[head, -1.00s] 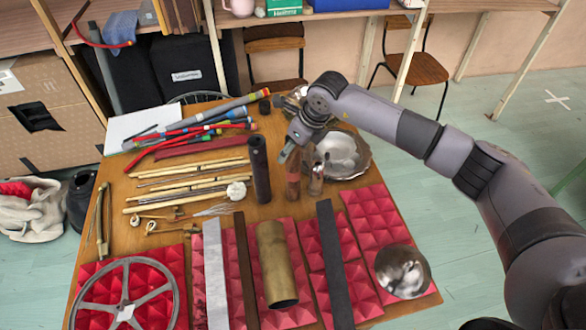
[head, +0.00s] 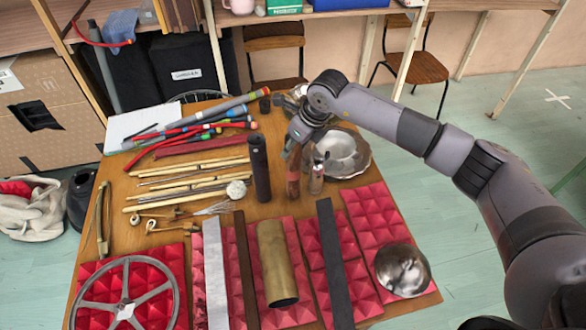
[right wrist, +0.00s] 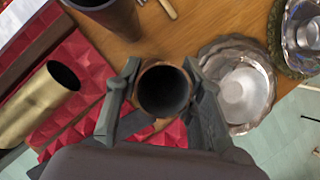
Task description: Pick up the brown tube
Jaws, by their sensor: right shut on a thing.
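The brown tube (head: 293,178) stands upright on the wooden table, between a dark tube and a small metal bottle. In the right wrist view its open round top (right wrist: 164,91) sits between the two fingers. My right gripper (head: 293,156) comes down from above and is shut on the brown tube near its top. The right gripper (right wrist: 163,100) has one finger on each side of the tube. The tube's lower end in the right wrist view is hidden. My left gripper is in neither view.
A dark upright tube (head: 259,168) stands close on the left. A small metal bottle (head: 316,178) stands close on the right, before a silver dish (head: 352,150). A brass tube (head: 276,264) and flat bars lie on red foam in front. Beaters lie left.

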